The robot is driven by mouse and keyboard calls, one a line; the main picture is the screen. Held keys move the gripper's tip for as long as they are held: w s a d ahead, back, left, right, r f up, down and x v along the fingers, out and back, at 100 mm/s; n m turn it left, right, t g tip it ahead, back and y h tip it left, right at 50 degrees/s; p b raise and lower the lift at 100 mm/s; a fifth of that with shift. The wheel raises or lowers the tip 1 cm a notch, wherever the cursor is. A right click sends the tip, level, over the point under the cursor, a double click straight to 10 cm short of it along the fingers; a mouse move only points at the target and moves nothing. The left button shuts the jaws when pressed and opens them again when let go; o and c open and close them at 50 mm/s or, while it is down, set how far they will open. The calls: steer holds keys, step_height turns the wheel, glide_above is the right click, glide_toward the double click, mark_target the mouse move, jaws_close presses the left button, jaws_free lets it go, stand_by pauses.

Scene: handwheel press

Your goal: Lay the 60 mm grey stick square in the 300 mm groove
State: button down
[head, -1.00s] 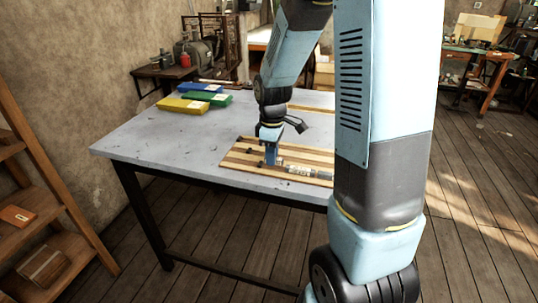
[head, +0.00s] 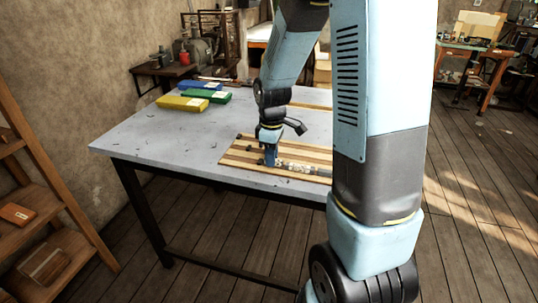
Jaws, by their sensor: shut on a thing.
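The wooden board with long dark grooves (head: 238,156) lies on the right part of the grey table. My gripper (head: 270,160) points down at the board, left of its middle. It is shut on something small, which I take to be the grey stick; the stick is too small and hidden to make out. A mottled grey and white piece (head: 300,167) lies along the board just right of my gripper. I cannot tell whether the held piece touches the groove or how square it sits. My arm hides the board's right end.
Yellow (head: 182,103), green (head: 207,96) and blue (head: 203,86) flat boxes lie at the table's back left. The grey tabletop (head: 160,135) is clear at the left front. A wooden shelf (head: 40,215) stands at the far left.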

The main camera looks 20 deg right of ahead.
steer(key=shift+f, duration=0.15)
steer(key=c, duration=0.6)
jaws_free()
stand_by(0.4)
steer(key=shift+r, duration=3.55)
